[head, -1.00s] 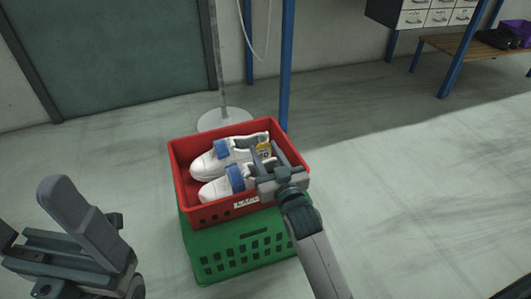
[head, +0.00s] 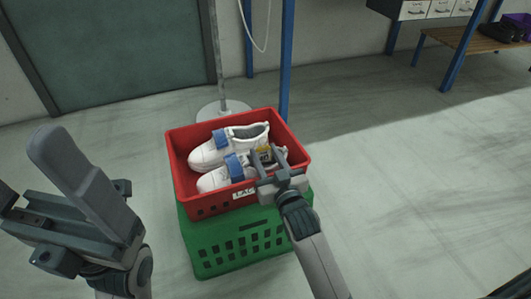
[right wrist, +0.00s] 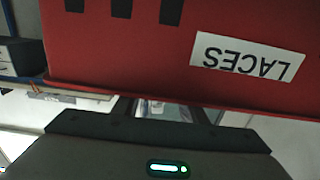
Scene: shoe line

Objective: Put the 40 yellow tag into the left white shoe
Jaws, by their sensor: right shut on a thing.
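Two white shoes with blue straps lie side by side in a red crate, toes to the left in the head view: a far shoe (head: 205,154) and a near shoe (head: 214,180). My right gripper (head: 267,160) reaches over the crate's near right side, at the heel end of the near shoe. It is shut on the yellow tag (head: 264,153), which has dark print and shows between the fingers. Whether the tag touches a shoe I cannot tell. My left gripper (head: 35,170) is open and empty at the far left, away from the crate. The right wrist view shows no tag.
The red crate (head: 225,203) stands on a green crate (head: 240,245). Its wall with a LACES label (right wrist: 247,57) fills the top of the right wrist view. A blue post (head: 286,60) and a pole base (head: 222,110) stand behind. The floor at right is clear.

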